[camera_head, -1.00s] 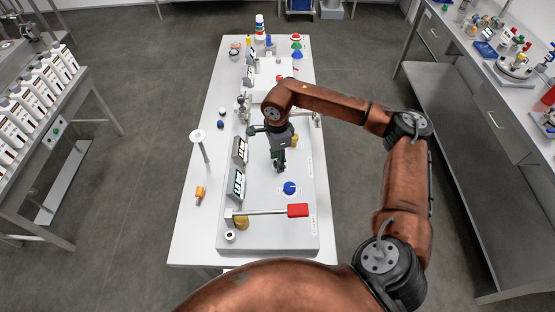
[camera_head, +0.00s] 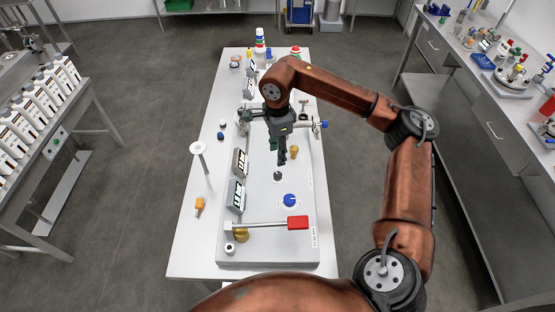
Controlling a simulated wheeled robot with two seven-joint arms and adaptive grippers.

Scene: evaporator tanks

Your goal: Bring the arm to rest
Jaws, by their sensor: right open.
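My right arm comes in from the right and bends over the table. My right gripper (camera_head: 283,156) hangs above the white panel (camera_head: 265,247), fingers pointing down and empty, open. A small dark knob (camera_head: 277,176) shows on the panel just below the fingertips, with a visible gap between. A blue knob (camera_head: 289,200) and a lever with a red handle (camera_head: 298,222) are nearer to me. A brass-coloured part (camera_head: 294,151) stands right of the fingers. My left gripper is not in view.
Two tilted displays (camera_head: 237,195) stand along the panel's left edge. An orange piece (camera_head: 199,205) and a white-topped stand (camera_head: 198,148) are on the white table (camera_head: 187,245) to the left. Side benches flank it, with clear floor between.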

